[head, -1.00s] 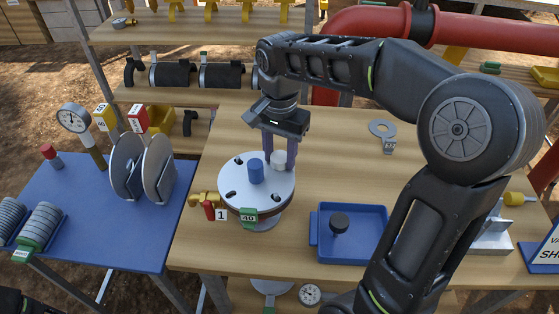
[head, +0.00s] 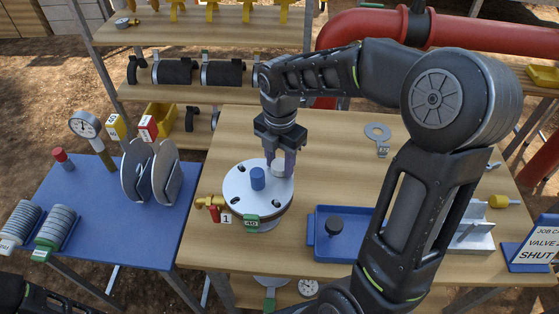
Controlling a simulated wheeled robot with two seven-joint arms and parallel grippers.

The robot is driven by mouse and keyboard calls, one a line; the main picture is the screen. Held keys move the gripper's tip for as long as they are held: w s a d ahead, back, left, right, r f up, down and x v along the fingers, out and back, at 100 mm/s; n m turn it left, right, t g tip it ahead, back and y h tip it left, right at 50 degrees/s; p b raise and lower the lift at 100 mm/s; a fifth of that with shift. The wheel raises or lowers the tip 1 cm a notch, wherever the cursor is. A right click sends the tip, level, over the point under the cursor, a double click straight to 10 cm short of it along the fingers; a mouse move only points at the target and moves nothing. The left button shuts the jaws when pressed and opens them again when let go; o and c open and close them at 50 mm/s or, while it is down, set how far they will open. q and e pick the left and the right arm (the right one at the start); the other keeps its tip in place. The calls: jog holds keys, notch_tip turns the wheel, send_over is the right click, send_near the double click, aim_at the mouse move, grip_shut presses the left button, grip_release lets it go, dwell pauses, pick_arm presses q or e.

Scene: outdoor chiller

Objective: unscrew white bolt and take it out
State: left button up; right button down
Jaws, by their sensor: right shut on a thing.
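The white bolt (head: 278,167) stands upright in the round grey flange (head: 240,185), near its back right edge. My right gripper (head: 280,165) points down over it, with its fingers shut on the white bolt. One finger partly hides the bolt. Open bolt holes show in the flange's top. My left gripper is out of view; only a dark part of my left arm shows at the bottom left corner.
A brass valve (head: 211,201) and green tag 40 (head: 251,223) adjoin the flange. A blue side table (head: 120,237) with discs stands left.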

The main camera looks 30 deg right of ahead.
jog(key=shift+n, duration=0.3)
jog(key=c, duration=0.8)
grip_release()
jog(key=shift+o, duration=0.5)
